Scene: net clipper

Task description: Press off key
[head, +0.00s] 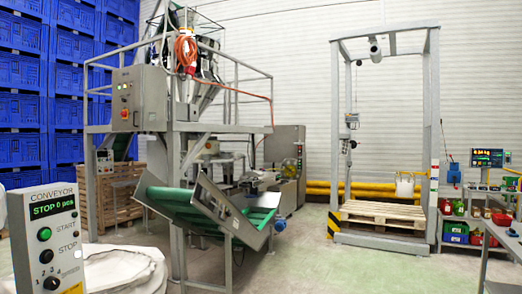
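No key marked "off" can be read. A grey conveyor control box (48,235) stands at the near left. Its green display (52,209) reads "STOP 0 pcs". Below are a green button (44,234) beside the word START, a black button (46,256) beside STOP, and a black knob (50,283) under small numbers. A dark display unit (488,158) with lit digits stands at the far right; any keys on it are too small to tell. A grey cabinet (141,98) with small buttons is on the raised platform. My gripper is not in view.
A steel platform frame with a green conveyor (215,212) fills the middle left. A tall grey frame holds a wooden pallet (383,214). White sacks (115,268) sit beside the box. The floor (350,272) between is clear.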

